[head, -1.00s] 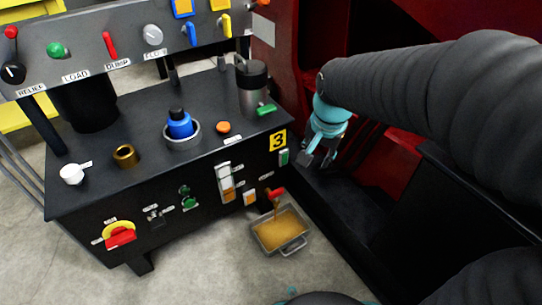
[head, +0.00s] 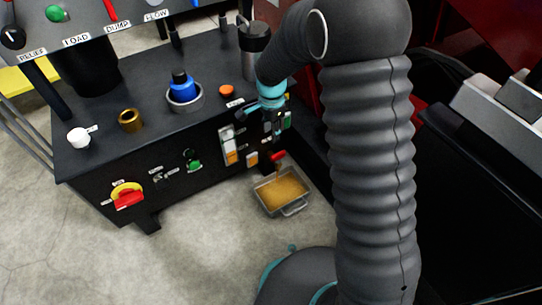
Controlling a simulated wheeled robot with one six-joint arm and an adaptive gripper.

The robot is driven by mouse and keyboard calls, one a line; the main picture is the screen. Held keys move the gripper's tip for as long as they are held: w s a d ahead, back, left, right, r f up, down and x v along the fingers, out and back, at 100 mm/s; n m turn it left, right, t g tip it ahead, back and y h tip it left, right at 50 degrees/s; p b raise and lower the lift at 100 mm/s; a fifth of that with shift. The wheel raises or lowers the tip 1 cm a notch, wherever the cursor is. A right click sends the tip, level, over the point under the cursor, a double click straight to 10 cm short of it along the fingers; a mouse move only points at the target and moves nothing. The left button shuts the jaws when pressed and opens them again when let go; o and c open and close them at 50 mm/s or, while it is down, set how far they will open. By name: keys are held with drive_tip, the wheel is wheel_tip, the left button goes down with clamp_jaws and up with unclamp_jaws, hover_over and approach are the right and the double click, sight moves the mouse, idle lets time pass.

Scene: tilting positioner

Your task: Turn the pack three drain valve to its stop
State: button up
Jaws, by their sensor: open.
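The drain valve shows as a small red handle (head: 278,156) low on the front of the black power pack (head: 130,165). A metal drain tray (head: 290,208) holding amber liquid sits on the floor below it. My gripper (head: 264,122) is open in front of the pack's right front face, above the red handle and apart from it. The gripper and wrist hide part of that face, and the yellow number 3 plate is not visible. The valve body is dark and partly hidden, and I cannot tell its exact angle.
The pack top carries a blue cap (head: 182,88), an orange button (head: 226,91), a brass fitting (head: 130,120) and a white cap (head: 78,138). A red and yellow rotary switch (head: 127,195) is at the front left. The concrete floor left of the tray is clear.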

sight(271, 157)
wheel_tip(271, 157, down, 14)
drive_tip(key=shift+r+b, duration=0.1)
drive_tip(key=shift+b, duration=0.95)
clamp_jaws()
